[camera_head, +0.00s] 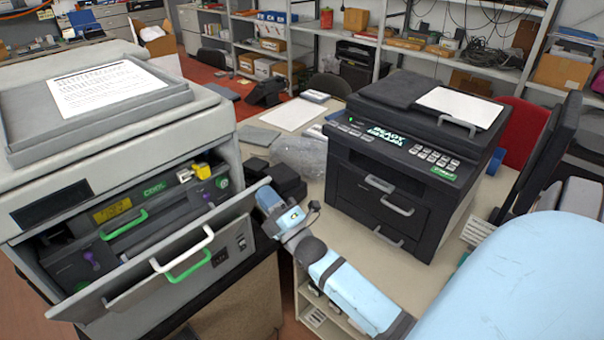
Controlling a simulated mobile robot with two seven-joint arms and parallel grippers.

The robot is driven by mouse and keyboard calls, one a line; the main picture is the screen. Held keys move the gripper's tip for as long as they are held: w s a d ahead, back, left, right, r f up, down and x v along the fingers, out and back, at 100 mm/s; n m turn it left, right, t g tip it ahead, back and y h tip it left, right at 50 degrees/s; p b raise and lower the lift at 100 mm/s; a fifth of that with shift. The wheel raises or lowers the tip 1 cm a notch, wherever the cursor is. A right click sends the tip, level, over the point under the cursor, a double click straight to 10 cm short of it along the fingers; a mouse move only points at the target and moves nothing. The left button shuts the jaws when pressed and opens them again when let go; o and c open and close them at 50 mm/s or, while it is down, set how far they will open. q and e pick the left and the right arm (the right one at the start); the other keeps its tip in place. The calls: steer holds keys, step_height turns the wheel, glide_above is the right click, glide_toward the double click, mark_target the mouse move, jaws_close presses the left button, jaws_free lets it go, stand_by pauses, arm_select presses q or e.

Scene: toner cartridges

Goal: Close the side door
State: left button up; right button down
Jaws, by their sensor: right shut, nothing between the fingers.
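The side door (228,250) is a long grey panel on the front of the large grey printer (150,150) at the left. It hangs open, tilted outward, with a white and green handle (185,258) on its face. Above it the open bay shows a toner cartridge (125,222) with a green handle, purple knobs and a yellow part. My right gripper (268,196), on the light blue arm, is at the door's right end and is shut with nothing in it. Whether it touches the door I cannot tell. My left gripper is out of view.
A black printer (385,195) stands on the table right of my right gripper. Black boxes (285,180) and a clear plastic bag (302,155) lie behind the gripper. Shelves (300,50) with boxes line the back. A paper sheet (100,88) lies on the grey printer's lid.

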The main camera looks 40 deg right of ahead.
steer(key=p+x, duration=0.1)
steer(key=x, duration=0.4)
steer(key=shift+r+p, duration=0.1)
steer(key=shift+p, duration=0.25)
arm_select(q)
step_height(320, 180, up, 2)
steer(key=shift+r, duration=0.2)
arm_select(e)
steer(key=w+r, duration=0.2)
steer(key=w, duration=0.4)
steer(key=shift+w, duration=0.4)
steer(key=shift+a, duration=0.15)
